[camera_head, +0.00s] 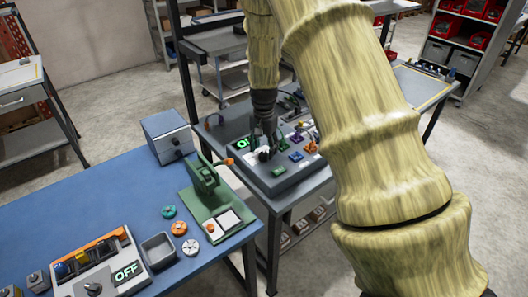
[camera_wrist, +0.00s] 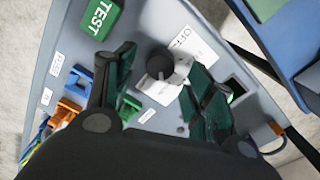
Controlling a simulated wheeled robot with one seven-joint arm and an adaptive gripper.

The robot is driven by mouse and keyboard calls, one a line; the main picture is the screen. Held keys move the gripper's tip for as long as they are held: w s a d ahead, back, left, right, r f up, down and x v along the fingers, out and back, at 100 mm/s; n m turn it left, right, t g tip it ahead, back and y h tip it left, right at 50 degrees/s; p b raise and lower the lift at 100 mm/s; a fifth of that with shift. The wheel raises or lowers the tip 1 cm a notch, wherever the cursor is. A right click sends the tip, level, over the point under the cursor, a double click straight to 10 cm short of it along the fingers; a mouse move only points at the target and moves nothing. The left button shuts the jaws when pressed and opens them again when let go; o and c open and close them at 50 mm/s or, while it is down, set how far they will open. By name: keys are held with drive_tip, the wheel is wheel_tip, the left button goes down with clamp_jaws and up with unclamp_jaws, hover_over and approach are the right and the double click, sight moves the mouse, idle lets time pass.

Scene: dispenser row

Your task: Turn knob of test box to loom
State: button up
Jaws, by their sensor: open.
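A green block marked "TEST" (camera_wrist: 100,17) lies beyond the knob. My gripper (camera_head: 265,152) is over the panel. In the wrist view my gripper (camera_wrist: 158,82) is open, one finger on each side of the knob, with visible gaps; I cannot tell its height above the panel.
Blue, orange and purple connectors (camera_head: 297,156) crowd the panel beside the knob. Floor shows between benches.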

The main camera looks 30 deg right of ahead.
sight(264, 154)
wheel_tip(264, 154, up, 10)
drive_tip(key=shift+f, duration=0.2)
idle(0.6)
